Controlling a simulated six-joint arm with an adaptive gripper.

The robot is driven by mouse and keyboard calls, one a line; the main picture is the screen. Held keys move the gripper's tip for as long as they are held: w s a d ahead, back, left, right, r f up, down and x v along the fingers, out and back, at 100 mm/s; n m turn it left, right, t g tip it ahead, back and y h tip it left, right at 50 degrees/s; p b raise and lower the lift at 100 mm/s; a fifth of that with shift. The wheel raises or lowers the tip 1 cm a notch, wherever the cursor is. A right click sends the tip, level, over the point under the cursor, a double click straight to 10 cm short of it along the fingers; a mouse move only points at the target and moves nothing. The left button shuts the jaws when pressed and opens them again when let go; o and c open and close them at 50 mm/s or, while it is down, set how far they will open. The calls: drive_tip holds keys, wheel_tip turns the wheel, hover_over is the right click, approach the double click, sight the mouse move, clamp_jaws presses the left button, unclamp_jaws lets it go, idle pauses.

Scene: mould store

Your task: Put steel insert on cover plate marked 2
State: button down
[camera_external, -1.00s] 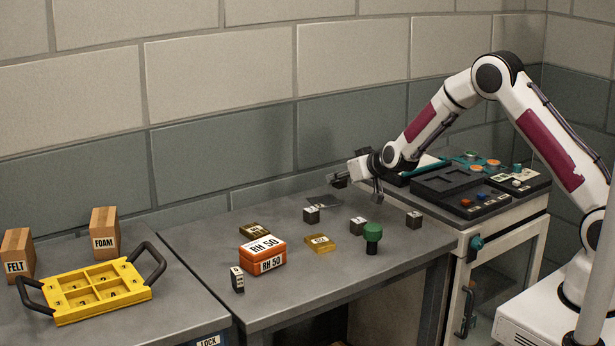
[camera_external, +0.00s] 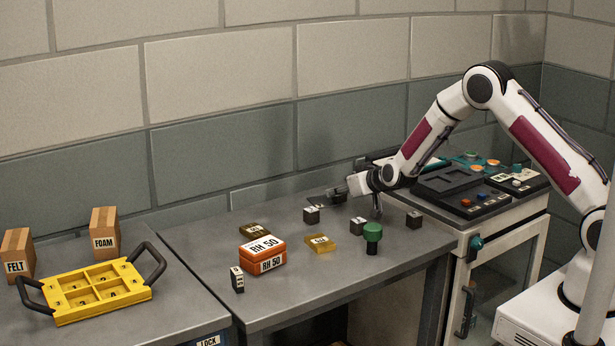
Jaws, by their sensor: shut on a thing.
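My gripper (camera_external: 346,190) is above the back of the middle table, shut on a small dark piece at its tip, which I take to be the steel insert (camera_external: 335,192). The jaws partly hide it, and its outline is hard to make out. A thin dark plate (camera_external: 317,202) lies on the table just below and left of the gripper. A dark brownish plate (camera_external: 254,229) and a yellow-brown plate (camera_external: 320,244) lie further forward with labels. I cannot read a 2 on any plate.
Small dark labelled blocks (camera_external: 311,215) (camera_external: 357,225) (camera_external: 414,220) (camera_external: 238,280) stand about the table. A yellow tray (camera_external: 70,310) and FELT (camera_external: 17,254) and FOAM (camera_external: 104,229) boxes are left.

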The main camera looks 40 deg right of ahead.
idle(0.3)
drive_tip(key=c, duration=1.8)
unclamp_jaws()
drive_tip(key=shift+f, duration=0.1)
drive_tip(key=shift+s+r, duration=0.45)
drive_tip(key=shift+s, duration=0.1)
drive_tip(key=shift+v, duration=5.4)
